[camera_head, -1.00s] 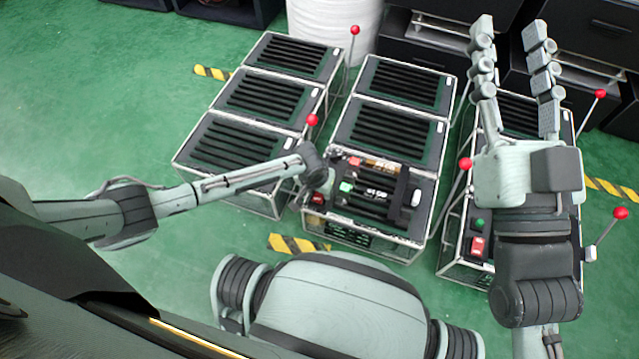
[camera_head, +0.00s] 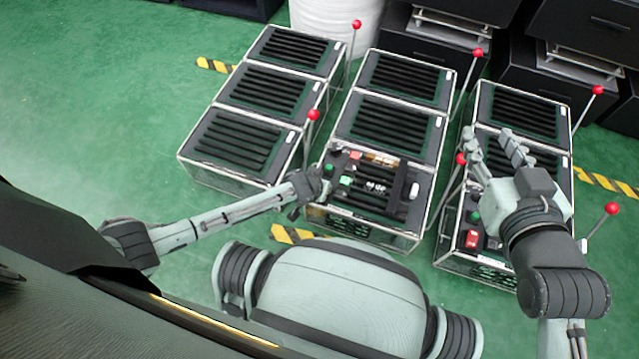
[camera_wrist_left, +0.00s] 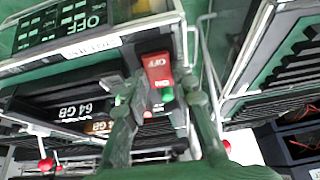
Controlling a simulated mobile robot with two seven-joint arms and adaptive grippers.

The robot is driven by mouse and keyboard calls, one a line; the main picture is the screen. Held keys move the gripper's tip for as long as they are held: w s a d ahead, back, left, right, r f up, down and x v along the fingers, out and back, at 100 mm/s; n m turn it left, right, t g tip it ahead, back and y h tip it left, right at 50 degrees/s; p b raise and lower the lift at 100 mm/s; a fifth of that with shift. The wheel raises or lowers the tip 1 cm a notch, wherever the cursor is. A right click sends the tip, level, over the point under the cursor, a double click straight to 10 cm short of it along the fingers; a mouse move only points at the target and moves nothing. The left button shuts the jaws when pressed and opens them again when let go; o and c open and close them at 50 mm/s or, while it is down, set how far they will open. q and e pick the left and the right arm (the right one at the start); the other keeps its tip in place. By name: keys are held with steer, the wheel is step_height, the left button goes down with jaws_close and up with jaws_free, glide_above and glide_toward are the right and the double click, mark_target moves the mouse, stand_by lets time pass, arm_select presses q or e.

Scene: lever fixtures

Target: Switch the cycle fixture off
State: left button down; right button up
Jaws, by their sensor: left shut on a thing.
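My left gripper (camera_head: 318,184) is at the front left corner of the middle front fixture (camera_head: 395,228). I cannot read which fixture is named cycle. My right gripper (camera_head: 490,137) is open and empty above the right row of fixtures, its fingers apart.
The right front fixture has a red switch (camera_head: 472,239) and a green button (camera_head: 475,216). Several red-knobbed levers stand beside the rows, one knob (camera_head: 461,158) close to my right gripper and another (camera_head: 313,114) behind my left. Green floor (camera_head: 90,130) is free at the left.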

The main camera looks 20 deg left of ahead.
arm_select(q)
steer(key=shift+s+f, duration=0.1)
stand_by(0.3)
steer(key=c, duration=1.2)
jaws_free()
steer(key=v, duration=1.2)
